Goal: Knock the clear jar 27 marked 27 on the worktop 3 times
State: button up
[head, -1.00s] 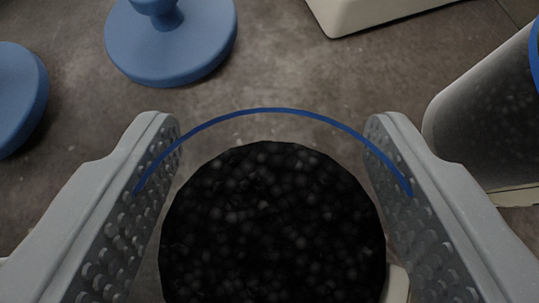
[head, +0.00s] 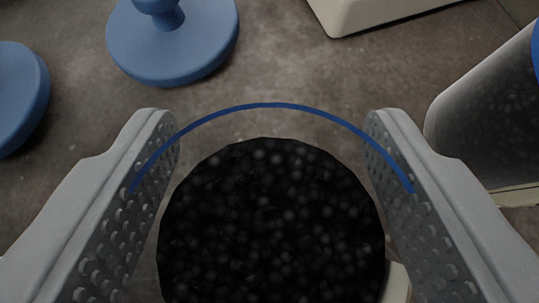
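A clear jar (head: 250,125) with a thin blue rim stands between the two fingers of my gripper (head: 272,150), seen from above. It is filled with black granules. The ends of the rim's arc overlap both studded finger pads, and the fingers appear shut against the jar's sides. The near part of the jar is cut off by the bottom of the picture. A cream patch, perhaps its label, shows at its lower right; no number can be read. The grey-brown worktop (head: 290,65) lies beyond. I cannot tell whether the jar's base touches it.
A second clear jar (head: 485,120) with a blue rim and dark contents is at the right edge, close to my right finger. A blue knobbed disc (head: 170,50) is at the upper left, and another blue piece (head: 15,95) at the left edge. A cream block (head: 370,12) is at the top.

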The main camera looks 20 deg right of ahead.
jog(key=shift+s+d+f, duration=0.1)
jog(key=shift+s+f, duration=0.15)
jog(key=shift+f, duration=0.45)
jog(key=shift+r, duration=0.1)
jog(key=shift+w+r+p, duration=0.2)
jog(key=shift+r+p, duration=0.35)
jog(key=shift+r, duration=1.5)
notch_tip(320, 180, down, 4)
jog(key=shift+r+b, duration=0.1)
jog(key=shift+b, duration=0.85)
jog(key=shift+s+f, duration=0.15)
jog(key=shift+f, duration=0.1)
jog(key=shift+r+p, duration=0.6)
jog(key=shift+r, duration=1.5)
